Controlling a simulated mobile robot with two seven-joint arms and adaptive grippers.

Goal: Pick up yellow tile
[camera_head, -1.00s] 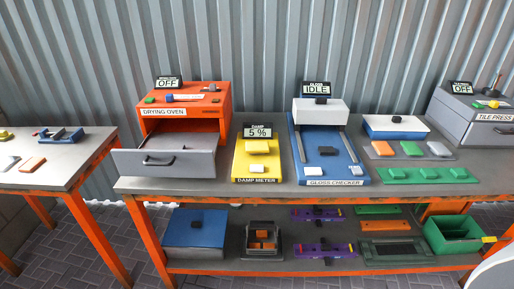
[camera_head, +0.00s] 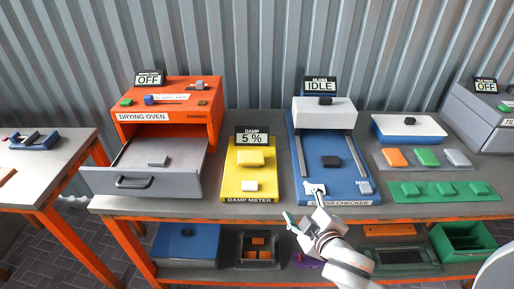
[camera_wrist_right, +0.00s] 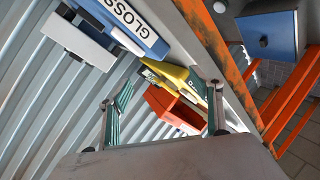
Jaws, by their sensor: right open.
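A yellow block (camera_head: 250,157) sits on the yellow damp meter (camera_head: 232,172), whose display reads 5 %. A pale, whitish-yellow tile (camera_head: 249,185) lies in front of that block; I cannot tell which is the yellow tile. My right gripper (camera_head: 303,206) is open and empty above the front edge of the bench, at the front left of the blue gloss checker (camera_head: 341,172) and right of the damp meter. In the right wrist view its two fingers (camera_wrist_right: 163,92) are spread, with the damp meter (camera_wrist_right: 165,75) beyond them. My left gripper is out of view.
Orange, green and grey tiles lie on a grey tray (camera_head: 433,167) at right. The lower shelf holds a blue box (camera_head: 190,245) and green bin (camera_head: 465,240).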

